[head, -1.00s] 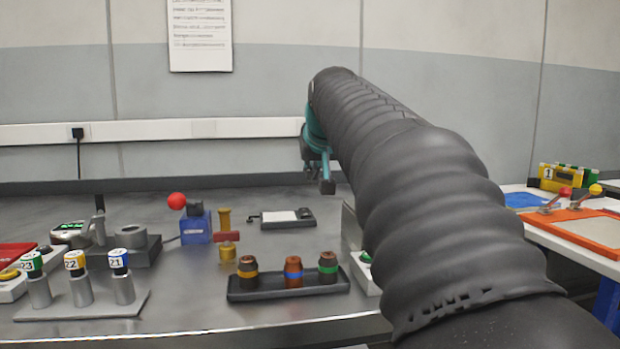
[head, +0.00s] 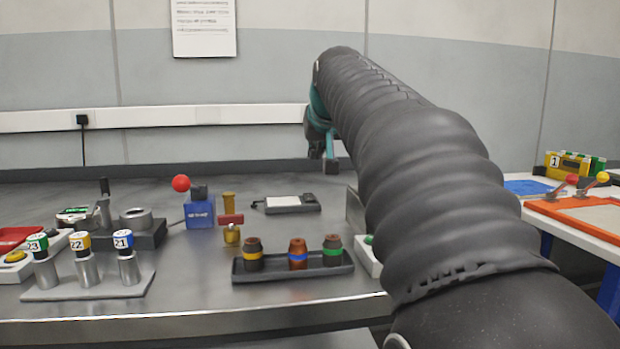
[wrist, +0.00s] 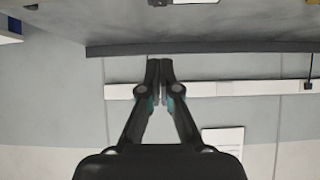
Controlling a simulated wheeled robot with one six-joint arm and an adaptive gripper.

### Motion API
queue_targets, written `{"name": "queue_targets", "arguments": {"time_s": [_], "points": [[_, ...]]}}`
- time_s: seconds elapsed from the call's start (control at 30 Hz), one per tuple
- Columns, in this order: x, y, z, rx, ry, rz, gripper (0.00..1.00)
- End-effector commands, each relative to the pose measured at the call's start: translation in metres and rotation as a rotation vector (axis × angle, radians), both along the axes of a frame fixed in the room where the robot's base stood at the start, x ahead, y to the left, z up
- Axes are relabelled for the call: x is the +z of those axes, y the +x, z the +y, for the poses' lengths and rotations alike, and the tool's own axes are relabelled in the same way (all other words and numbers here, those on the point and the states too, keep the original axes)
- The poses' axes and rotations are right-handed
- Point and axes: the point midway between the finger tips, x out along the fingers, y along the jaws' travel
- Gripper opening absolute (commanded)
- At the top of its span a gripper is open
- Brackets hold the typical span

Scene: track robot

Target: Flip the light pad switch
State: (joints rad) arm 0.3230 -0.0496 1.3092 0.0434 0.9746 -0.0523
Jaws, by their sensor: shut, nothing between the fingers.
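The light pad (head: 283,202) is a small dark device with a white panel, lying flat toward the back of the grey bench. A dark box at its right end (head: 307,198) may carry the switch; it is too small to tell. My gripper (head: 331,165) is in the air above and to the right of the pad in the head view, not touching it. In the wrist view my gripper (wrist: 160,65) has its fingertips together and is empty. That view is upside down; part of a white panel (wrist: 195,1) shows at its top edge, likely the pad.
Left of the pad are a blue box (head: 199,212) with a red ball and a brass part (head: 231,235). A tray (head: 293,272) of ringed cylinders lies in front. A grey block (head: 355,210) stands to the right. The wall (head: 230,140) is behind.

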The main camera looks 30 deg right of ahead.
Motion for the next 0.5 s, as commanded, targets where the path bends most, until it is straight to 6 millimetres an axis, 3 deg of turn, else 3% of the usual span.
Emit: {"name": "queue_targets", "arguments": {"time_s": [0.17,0.5], "points": [[-0.013,0.014,-0.004,0.0,0.001,0.004,0.0],[-0.051,0.061,-0.017,0.0,0.001,0.003,0.0]]}}
